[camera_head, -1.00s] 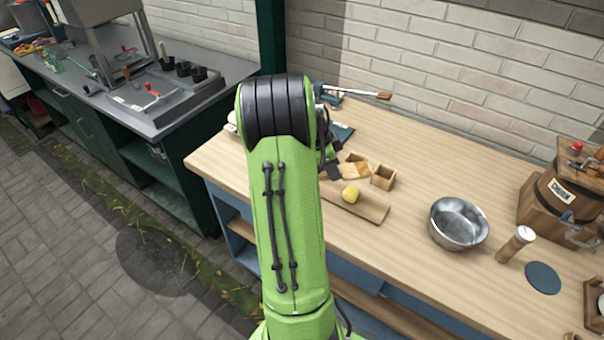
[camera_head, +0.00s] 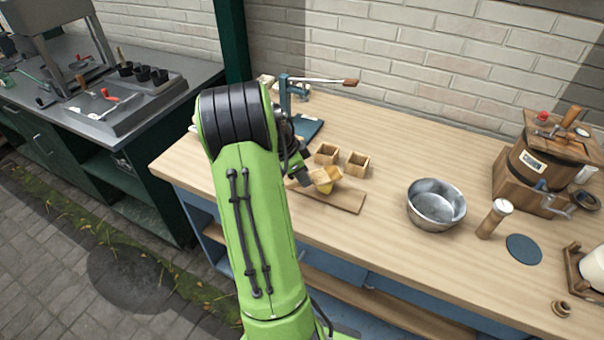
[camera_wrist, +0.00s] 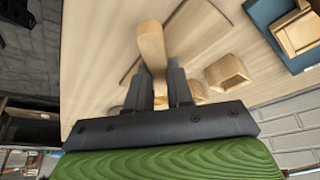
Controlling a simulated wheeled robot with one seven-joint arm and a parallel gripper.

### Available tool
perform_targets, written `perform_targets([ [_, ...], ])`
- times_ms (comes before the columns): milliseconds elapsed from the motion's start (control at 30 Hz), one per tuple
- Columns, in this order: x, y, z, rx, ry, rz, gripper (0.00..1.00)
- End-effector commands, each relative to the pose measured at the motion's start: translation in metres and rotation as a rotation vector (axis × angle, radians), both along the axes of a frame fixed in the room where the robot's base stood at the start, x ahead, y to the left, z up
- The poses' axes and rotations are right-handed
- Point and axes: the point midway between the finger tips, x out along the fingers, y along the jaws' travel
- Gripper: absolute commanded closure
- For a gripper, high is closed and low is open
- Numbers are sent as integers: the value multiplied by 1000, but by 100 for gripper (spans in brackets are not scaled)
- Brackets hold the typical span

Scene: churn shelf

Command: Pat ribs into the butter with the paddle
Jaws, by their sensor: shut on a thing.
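My gripper (camera_wrist: 160,85) is shut on the wooden paddle (camera_wrist: 150,45), whose pale rounded end reaches out past the fingers. In the head view my gripper (camera_head: 302,172) is partly hidden by my arm, and the paddle (camera_head: 321,174) lies over the butter. The yellow butter (camera_head: 327,188) sits on a thin wooden board (camera_head: 345,201) and is partly covered by the paddle. I cannot tell whether paddle and butter touch. The butter does not show clearly in the wrist view, where the board (camera_wrist: 195,30) lies behind the paddle.
Two small wooden boxes (camera_head: 326,152) (camera_head: 357,163) stand close behind the board. A blue-based lever device (camera_head: 290,95) is at the back left. A metal bowl (camera_head: 436,204), a wooden cylinder (camera_head: 494,218), a dark disc (camera_head: 523,249) and a churn (camera_head: 545,158) stand to the right.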

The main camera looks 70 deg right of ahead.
Motion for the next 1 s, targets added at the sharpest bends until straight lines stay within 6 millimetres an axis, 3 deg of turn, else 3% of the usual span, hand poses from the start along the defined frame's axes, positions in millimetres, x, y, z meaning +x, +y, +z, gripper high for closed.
perform_targets([
  [1000,0,0,-8,0,0,0,100],
])
